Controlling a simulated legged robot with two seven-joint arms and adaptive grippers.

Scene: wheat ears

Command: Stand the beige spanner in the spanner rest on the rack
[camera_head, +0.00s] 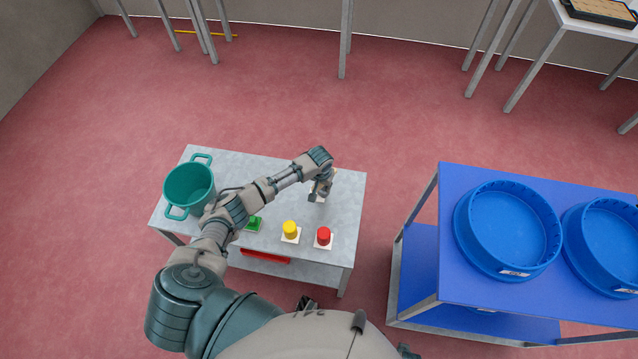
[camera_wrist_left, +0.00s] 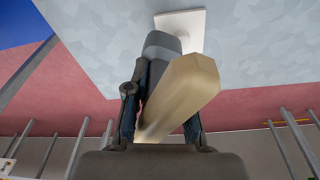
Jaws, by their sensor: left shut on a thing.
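My left gripper (camera_head: 320,190) is above the right part of the grey table-like rack (camera_head: 345,225), pointing down. In the left wrist view the gripper (camera_wrist_left: 165,115) is shut on the beige spanner (camera_wrist_left: 195,85), a long faceted bar whose near end points towards the upper right. A small beige piece of the spanner (camera_head: 334,172) shows beside the gripper in the head view. A white square plate (camera_wrist_left: 190,22) lies on the rack just beyond the fingers. I cannot tell whether it belongs to the spanner rest. My right gripper is not in view.
A teal pot (camera_head: 190,187) stands at the rack's left. Green (camera_head: 254,223), yellow (camera_head: 290,229) and red (camera_head: 323,235) pieces sit along its front. A blue table (camera_head: 450,200) with blue round tubs (camera_head: 507,230) stands to the right, across a floor gap.

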